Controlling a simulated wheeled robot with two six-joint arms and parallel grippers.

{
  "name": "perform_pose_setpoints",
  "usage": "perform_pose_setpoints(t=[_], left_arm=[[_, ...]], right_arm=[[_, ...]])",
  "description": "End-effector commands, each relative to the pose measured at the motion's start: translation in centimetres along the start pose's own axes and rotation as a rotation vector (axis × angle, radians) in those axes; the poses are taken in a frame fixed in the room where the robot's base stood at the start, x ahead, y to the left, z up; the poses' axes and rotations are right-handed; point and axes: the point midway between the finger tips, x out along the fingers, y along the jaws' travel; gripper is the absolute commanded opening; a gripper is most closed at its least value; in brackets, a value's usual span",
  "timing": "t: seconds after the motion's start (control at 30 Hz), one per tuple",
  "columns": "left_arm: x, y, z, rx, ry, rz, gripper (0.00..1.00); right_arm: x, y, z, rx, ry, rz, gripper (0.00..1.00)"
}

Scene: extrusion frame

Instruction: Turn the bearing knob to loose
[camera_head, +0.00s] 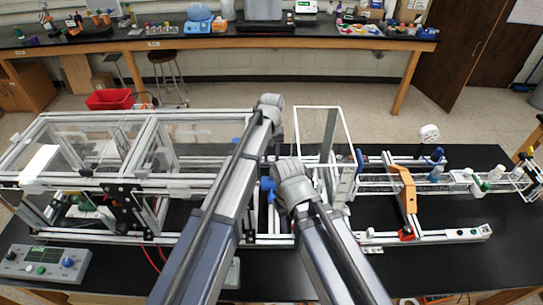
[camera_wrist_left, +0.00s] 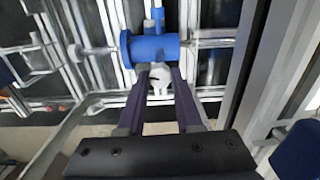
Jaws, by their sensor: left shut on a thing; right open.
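The blue bearing (camera_wrist_left: 153,48) sits on a horizontal metal rod in the left wrist view, with a small blue stub on top. A pale grey-white knob (camera_wrist_left: 159,80) with a dark mark is just below it. My left gripper (camera_wrist_left: 160,74) is shut on this knob, one dark finger on each side. My right gripper (camera_head: 290,170) is lower and just right of the left arm. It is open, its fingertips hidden.
The extrusion frame with clear panels (camera_head: 125,180) fills the left of the black table. A rail with an orange bracket (camera_head: 405,185) and several bottles runs to the right. A blue part (camera_head: 267,187) is close beside my right gripper. A control box (camera_head: 42,262) stands front left.

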Motion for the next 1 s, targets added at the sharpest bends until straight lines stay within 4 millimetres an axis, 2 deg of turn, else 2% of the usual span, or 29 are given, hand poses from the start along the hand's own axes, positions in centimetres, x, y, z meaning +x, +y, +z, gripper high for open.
perform_pose_setpoints(t=[0.5, 1.0], left_arm=[[0.01, 0.0, 0.0, -0.424, 0.0, 0.0, 0.0], [0.01, 0.0, 0.0, -0.589, 0.0, 0.0, 0.0]], right_arm=[[0.01, 0.0, 0.0, 0.0, 0.0, 0.0, 0.5], [0.01, 0.0, 0.0, 0.0, 0.0, 0.0, 0.5]])
